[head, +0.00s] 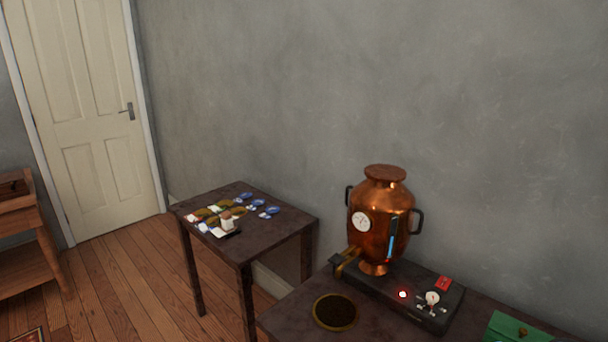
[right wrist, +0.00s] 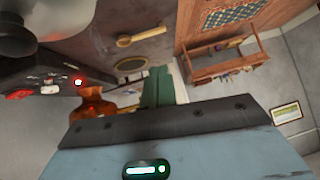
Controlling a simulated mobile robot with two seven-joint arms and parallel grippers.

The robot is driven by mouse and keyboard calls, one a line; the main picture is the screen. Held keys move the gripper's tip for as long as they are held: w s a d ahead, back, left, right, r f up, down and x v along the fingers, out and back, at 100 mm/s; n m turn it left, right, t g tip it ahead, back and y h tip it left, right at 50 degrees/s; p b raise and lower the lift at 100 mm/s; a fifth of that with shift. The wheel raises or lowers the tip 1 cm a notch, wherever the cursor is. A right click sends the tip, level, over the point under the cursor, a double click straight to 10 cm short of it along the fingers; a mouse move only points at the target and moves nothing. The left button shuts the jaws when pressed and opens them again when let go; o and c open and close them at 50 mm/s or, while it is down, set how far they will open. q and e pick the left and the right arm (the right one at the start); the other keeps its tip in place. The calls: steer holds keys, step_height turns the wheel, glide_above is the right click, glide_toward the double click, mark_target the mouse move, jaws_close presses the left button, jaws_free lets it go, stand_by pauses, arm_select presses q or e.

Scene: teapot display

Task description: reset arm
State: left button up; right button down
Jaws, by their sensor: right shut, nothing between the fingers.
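My left gripper is not in the head view, and neither arm shows there. In the right wrist view a grey and dark shape close to the camera at the upper left looks like my right gripper (right wrist: 45,28), shut with nothing held.
A black box (head: 440,312) with a red light and gauge, a round brass-rimmed dish (head: 335,312) and a green case (head: 515,328) are by the samovar. A second table (head: 270,238) bears small blue and gold pieces. A wooden shelf (head: 25,235) stands left; floor (head: 130,275) between is clear.

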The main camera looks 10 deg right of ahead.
steer(key=s+a+f+m+t+p, duration=0.2)
steer(key=s+a+f+t, duration=0.1)
steer(key=s+a+f, duration=0.75)
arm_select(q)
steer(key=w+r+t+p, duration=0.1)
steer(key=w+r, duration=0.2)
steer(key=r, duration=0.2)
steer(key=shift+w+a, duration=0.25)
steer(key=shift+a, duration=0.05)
arm_select(e)
steer(key=s+f+m+h, duration=0.2)
steer(key=s+f, duration=0.2)
steer(key=s, duration=0.3)
steer(key=s+d+f+m+h, duration=0.1)
steer(key=s+f+m+h, duration=0.1)
steer(key=s, duration=0.6)
step_height(320, 180, down, 3)
steer(key=shift+r+h, duration=0.2)
steer(key=shift+h, duration=0.6)
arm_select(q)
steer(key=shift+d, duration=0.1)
arm_select(e)
steer(key=shift+d, duration=0.1)
